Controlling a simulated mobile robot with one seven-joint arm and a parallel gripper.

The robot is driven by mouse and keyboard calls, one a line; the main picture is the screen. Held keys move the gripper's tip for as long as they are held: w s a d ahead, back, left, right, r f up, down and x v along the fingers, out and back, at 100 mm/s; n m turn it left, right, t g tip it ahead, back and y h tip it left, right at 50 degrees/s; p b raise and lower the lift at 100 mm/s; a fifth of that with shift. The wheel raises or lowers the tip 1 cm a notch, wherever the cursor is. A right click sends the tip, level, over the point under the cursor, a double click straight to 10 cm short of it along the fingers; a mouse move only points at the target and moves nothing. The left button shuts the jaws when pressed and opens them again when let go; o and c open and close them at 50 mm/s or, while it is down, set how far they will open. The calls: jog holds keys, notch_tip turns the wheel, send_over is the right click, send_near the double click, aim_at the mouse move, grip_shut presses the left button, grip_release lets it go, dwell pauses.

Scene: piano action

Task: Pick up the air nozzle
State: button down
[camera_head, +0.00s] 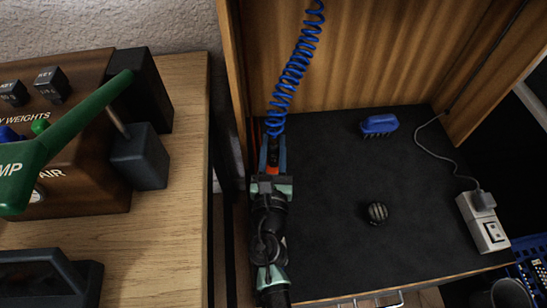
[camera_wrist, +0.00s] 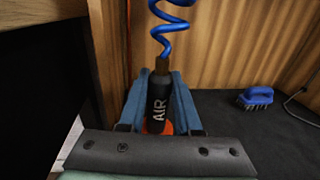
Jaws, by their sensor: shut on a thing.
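The air nozzle (camera_wrist: 158,98) is a black cylinder marked AIR with an orange lower part, and a blue coiled hose (camera_wrist: 170,28) rises from its top. My gripper (camera_wrist: 157,100) is shut on it, one blue finger on each side. In the head view, my gripper (camera_head: 272,152) is at the left edge of the dark surface, and an orange bit of the air nozzle (camera_head: 273,156) shows between the fingers. The coiled hose (camera_head: 295,65) runs upward from there. The nozzle's lower end is hidden by my gripper in the wrist view.
A blue brush (camera_head: 379,125), a dark ribbed ball (camera_head: 377,213) and a white power strip (camera_head: 483,222) are on the black mat (camera_head: 330,220). A wooden panel (camera_head: 350,50) stands behind. A wooden table (camera_head: 180,220) at left holds a brown box (camera_head: 70,190).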

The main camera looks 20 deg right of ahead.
jog(key=shift+r, duration=0.1)
dwell(0.3)
notch_tip(320, 180, up, 10)
jog(key=p, duration=0.8)
jog(key=shift+p, duration=0.3)
